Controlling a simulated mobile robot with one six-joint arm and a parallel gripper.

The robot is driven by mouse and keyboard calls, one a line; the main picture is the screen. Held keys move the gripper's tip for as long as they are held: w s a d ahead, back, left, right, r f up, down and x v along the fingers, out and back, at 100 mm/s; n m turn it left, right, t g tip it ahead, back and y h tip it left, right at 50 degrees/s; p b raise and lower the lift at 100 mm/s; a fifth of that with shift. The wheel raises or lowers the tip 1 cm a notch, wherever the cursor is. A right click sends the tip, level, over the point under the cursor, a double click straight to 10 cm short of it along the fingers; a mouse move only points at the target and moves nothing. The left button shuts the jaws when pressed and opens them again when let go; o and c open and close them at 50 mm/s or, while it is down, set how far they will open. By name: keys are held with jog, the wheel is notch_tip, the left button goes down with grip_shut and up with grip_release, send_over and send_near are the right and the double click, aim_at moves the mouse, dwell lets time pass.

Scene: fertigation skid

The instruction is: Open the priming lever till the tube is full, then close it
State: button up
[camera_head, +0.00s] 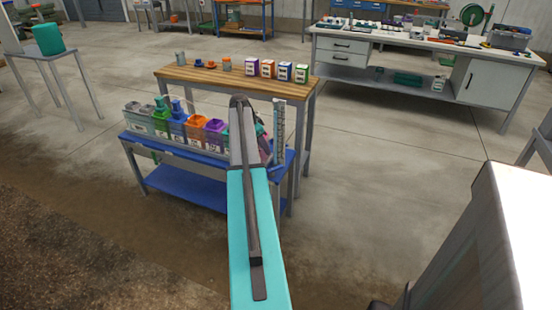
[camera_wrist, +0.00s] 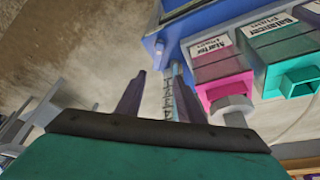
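The graduated clear tube (camera_head: 279,132) stands upright at the right end of the blue skid (camera_head: 200,152) in the head view. It also shows in the wrist view (camera_wrist: 171,92), running down between the fingers and partly hidden by the right one; I cannot tell how far beyond them it is. I cannot make out its fill level. My gripper (camera_wrist: 160,95) is open with nothing visibly held. In the head view my own arm hides it. I cannot identify the priming lever for certain in either view.
Several coloured dosing containers (camera_head: 196,130) line the skid. In the wrist view a pink one (camera_wrist: 221,68) and a teal one (camera_wrist: 281,55) are close to the right of the fingers. A wooden-topped table (camera_head: 225,78) with small boxes stands behind.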

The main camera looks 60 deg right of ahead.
aim_at(278, 167)
jog(key=shift+s+d+r, duration=0.25)
jog(key=shift+s, duration=0.25)
jog(key=shift+f, duration=0.1)
jog(key=x, duration=1.3)
jog(key=shift+s+d+f+p, duration=0.1)
jog(key=shift+f+p, duration=0.2)
grip_shut()
